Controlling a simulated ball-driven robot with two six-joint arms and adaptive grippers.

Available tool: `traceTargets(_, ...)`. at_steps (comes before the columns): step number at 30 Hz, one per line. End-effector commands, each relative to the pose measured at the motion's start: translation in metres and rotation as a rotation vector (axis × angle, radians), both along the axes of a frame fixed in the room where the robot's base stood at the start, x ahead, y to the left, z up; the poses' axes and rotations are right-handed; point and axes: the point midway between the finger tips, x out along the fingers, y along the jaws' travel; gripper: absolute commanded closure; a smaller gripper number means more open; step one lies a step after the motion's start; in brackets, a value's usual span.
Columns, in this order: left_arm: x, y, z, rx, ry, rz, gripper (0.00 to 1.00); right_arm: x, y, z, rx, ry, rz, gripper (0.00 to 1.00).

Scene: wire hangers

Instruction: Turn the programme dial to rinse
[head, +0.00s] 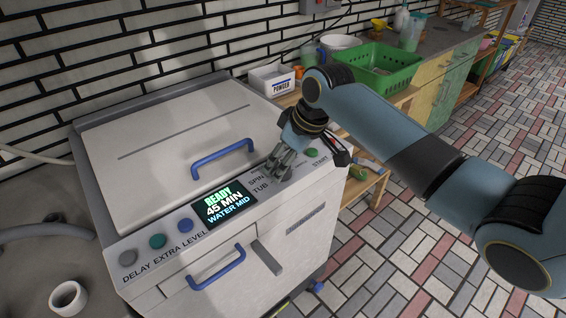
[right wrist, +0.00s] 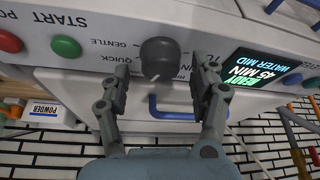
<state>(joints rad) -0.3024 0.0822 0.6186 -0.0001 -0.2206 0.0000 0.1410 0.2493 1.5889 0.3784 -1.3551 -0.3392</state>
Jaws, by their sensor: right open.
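The washing machine (head: 265,215) stands at the left, its lid shut. The dark grey programme dial (right wrist: 158,52) shows on its panel in the right wrist view, with "QUICK" and "GENTLE" readable beside it. A small light mark shows on the dial's edge towards my gripper. Other labels around it are cut off or covered, and I cannot read "rinse". My right gripper (right wrist: 160,74) is open, with one finger on each side of the dial; I cannot tell whether they touch it. In the head view this gripper (head: 279,167) hides the dial. My left gripper is out of view.
The display (head: 223,205) reads "READY 45 MIN WATER MID". Grey, teal (head: 157,241) and blue buttons lie left of it. A green button (right wrist: 66,47) and a red button (right wrist: 9,42) are near the dial. A powder box (head: 272,80) and green basket (head: 375,68) stand behind.

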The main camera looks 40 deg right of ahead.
Motion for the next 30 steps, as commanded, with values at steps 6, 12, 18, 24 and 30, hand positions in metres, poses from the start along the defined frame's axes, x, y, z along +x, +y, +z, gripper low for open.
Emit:
traceTargets(6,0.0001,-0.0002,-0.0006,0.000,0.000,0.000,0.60,0.0035,0.0021,-0.0094,0.001,0.000,0.001,0.38)
traceTargets(12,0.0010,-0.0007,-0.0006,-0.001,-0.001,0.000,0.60,0.0035,0.0019,-0.0092,0.001,0.000,0.001,0.39)
traceTargets(18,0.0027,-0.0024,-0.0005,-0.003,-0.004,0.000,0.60,0.0034,0.0017,-0.0091,0.001,0.000,0.001,0.65)
traceTargets(24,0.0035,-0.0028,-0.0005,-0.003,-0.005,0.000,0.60,0.0032,0.0018,-0.0091,0.001,0.000,0.000,0.92)
traceTargets(30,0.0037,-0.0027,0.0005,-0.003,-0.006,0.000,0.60,0.0032,0.0015,-0.0088,0.001,0.000,0.011,0.93)
